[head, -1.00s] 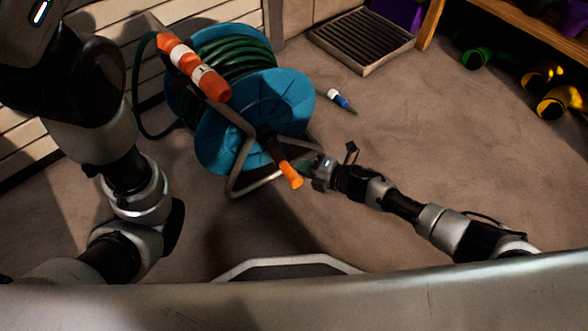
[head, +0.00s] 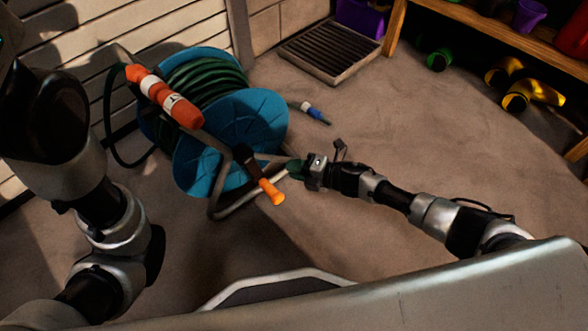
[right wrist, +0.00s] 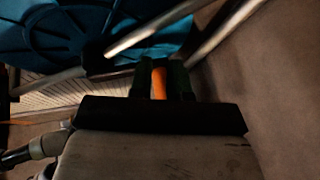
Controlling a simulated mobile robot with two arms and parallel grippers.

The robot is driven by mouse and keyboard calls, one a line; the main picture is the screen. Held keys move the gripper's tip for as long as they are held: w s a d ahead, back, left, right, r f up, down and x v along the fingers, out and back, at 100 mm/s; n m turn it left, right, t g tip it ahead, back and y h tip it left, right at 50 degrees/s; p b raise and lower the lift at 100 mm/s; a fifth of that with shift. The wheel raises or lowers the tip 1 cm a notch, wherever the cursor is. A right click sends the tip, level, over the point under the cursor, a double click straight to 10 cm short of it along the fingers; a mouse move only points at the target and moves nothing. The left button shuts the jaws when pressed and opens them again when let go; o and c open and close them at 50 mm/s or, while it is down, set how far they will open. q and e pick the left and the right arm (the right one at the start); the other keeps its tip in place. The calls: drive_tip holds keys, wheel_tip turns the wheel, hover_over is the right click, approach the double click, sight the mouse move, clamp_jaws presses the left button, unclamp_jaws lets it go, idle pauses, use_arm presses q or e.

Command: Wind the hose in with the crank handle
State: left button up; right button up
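The hose reel has blue discs (head: 255,120) and a green hose (head: 205,80) wound on its drum. It stands on a metal tube frame at the left of the head view. The crank handle (head: 271,191), an orange grip on a black arm, sticks out from the near disc. My right gripper (head: 296,169) is just right of this grip and looks apart from it. In the right wrist view, the orange grip (right wrist: 158,84) shows between my two dark fingers (right wrist: 160,79), which stand apart. My left arm is at the left edge; its gripper is out of view.
An orange and white grip (head: 165,97) sits on top of the reel's frame. A blue and white hose nozzle (head: 313,112) lies on the floor behind. A dark grate (head: 333,52) and a wooden shelf (head: 500,35) are at the back. The floor to the right is mostly clear.

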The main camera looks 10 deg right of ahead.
drive_tip(key=o, duration=0.8)
drive_tip(key=shift+s, duration=0.1)
drive_tip(key=s+d+p, duration=0.3)
drive_tip(key=s+d, duration=0.1)
drive_tip(key=s, duration=0.3)
drive_tip(key=shift+s+d+p, duration=0.25)
drive_tip(key=shift+s+p, duration=0.05)
